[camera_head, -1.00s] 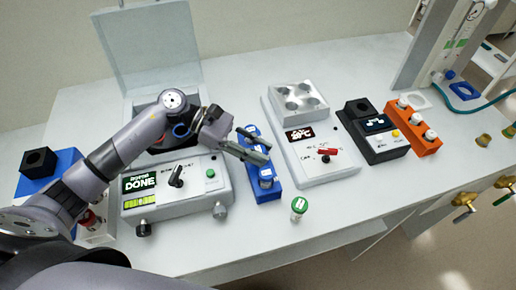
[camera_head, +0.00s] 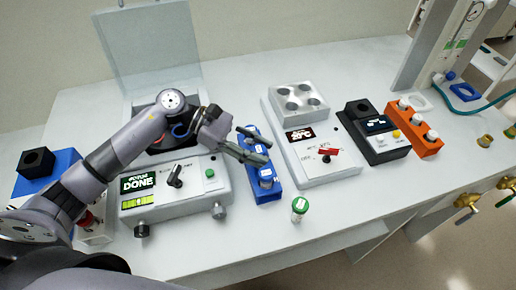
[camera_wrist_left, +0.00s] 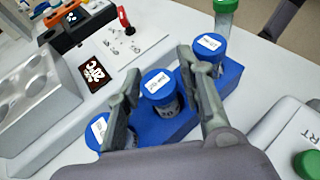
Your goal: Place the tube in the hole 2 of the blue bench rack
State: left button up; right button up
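The blue bench rack (camera_head: 266,195) stands right of the centrifuge in the head view. In the left wrist view the rack (camera_wrist_left: 165,128) holds three blue-capped tubes: one at lower left (camera_wrist_left: 97,130), one in the middle (camera_wrist_left: 158,86) and one at upper right (camera_wrist_left: 211,46). My left gripper (camera_head: 255,146) is over the rack. Its fingers are apart, on either side of the middle cap in the wrist view, with small gaps visible. I cannot tell how high they are above it. A separate green-capped tube (camera_head: 300,208) stands upright on the bench. My right gripper is out of view.
The centrifuge (camera_head: 205,205) has its lid raised and its display reads DONE; my left arm covers part of its bowl. A heater block (camera_head: 310,150), a black device (camera_head: 375,135) and an orange rack (camera_head: 428,148) stand to the right. The front bench is mostly clear.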

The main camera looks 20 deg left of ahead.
pick_arm(q)
jog(key=shift+s+f+p, duration=0.2)
jog(key=shift+s+p, duration=0.05)
jog(key=shift+p, duration=0.55)
jog(key=shift+w+a, duration=0.15)
jog(key=shift+a, duration=0.2)
jog(key=b+v, duration=0.1)
jog(key=v, duration=0.4)
jog(key=b+v, duration=0.2)
jog(key=v, duration=0.3)
jog(key=shift+w+a+r, duration=0.1)
jog(key=shift+w+r, duration=0.05)
jog(key=shift+r, duration=0.2)
jog(key=shift+a+r, duration=0.4)
jog(key=shift+a, duration=0.1)
